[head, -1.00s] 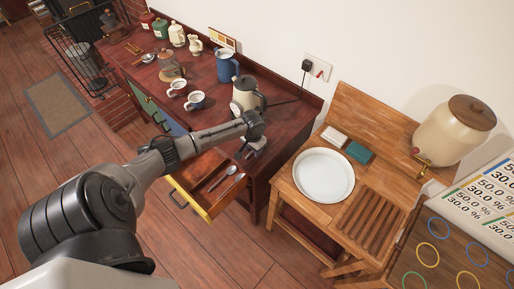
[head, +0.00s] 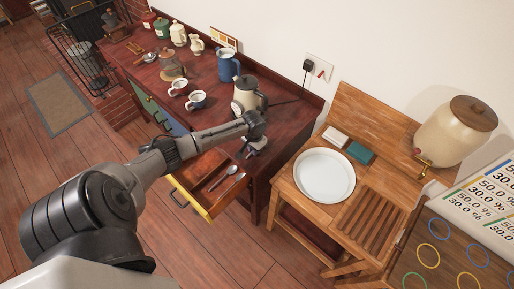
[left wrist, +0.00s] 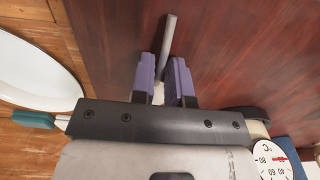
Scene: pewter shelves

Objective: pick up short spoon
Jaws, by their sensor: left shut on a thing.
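My left gripper (left wrist: 165,80) has its purple fingers closed around a thin grey handle (left wrist: 168,38), which looks like that of the short spoon. The handle sticks out beyond the fingertips; its other end is hidden, so I cannot confirm which utensil it is. In the head view the left gripper (head: 254,149) is over the right end of the dark red cabinet, above and right of the open drawer (head: 205,211). Two metal utensils lie in that drawer, one left (head: 219,180) and one right (head: 233,184). My right gripper is not in view.
A kettle (head: 247,92) with a dial stands close behind the left gripper. A blue jug (head: 227,67) and two cups stand farther left on the cabinet.

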